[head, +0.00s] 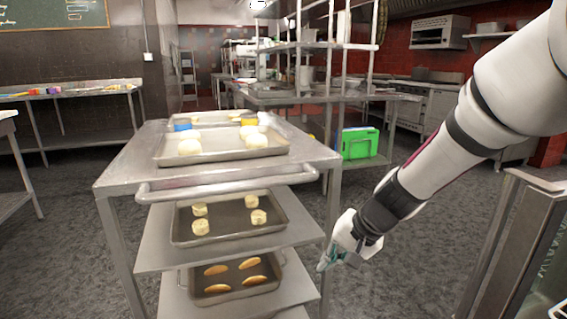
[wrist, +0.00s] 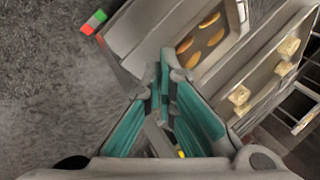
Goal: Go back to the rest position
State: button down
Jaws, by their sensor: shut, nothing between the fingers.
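My gripper (head: 326,264) hangs low at the end of my arm, just right of the metal rack cart (head: 120,178) in the head view. In the wrist view the teal fingers of my gripper (wrist: 163,62) meet at their tips, and nothing shows between them. The gripper appears apart from the cart's lower trays.
The cart holds a top tray (head: 225,157) with dough balls, a middle tray (head: 230,231) with pale pieces and a lower tray (head: 275,281) with golden oblong pieces. A metal stand (head: 512,235) is at right. A green crate (head: 359,143) sits behind. Open floor lies between.

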jog(key=s+r+n+g+h, duration=0.1)
jog(key=s+r+n, duration=0.1)
jog(key=s+r, duration=0.45)
jog(key=s+r+n+g, duration=0.1)
jog(key=s+r, duration=0.2)
jog(key=s, duration=0.7)
jog(key=s+d+h, duration=0.1)
jog(key=s+d, duration=0.2)
jog(key=s, duration=0.4)
jog(key=s+d+r+n+g+h, duration=0.1)
jog(key=s+d, duration=0.2)
jog(key=s, duration=0.3)
jog(key=s+d+h, duration=0.2)
jog(key=s+d, duration=0.1)
jog(key=s, duration=0.4)
notch_tip(320, 180, up, 30)
jog(key=t+p, duration=0.3)
jog(key=p, duration=2.5)
jog(key=shift+d+t, duration=0.2)
jog(key=shift+t, duration=0.1)
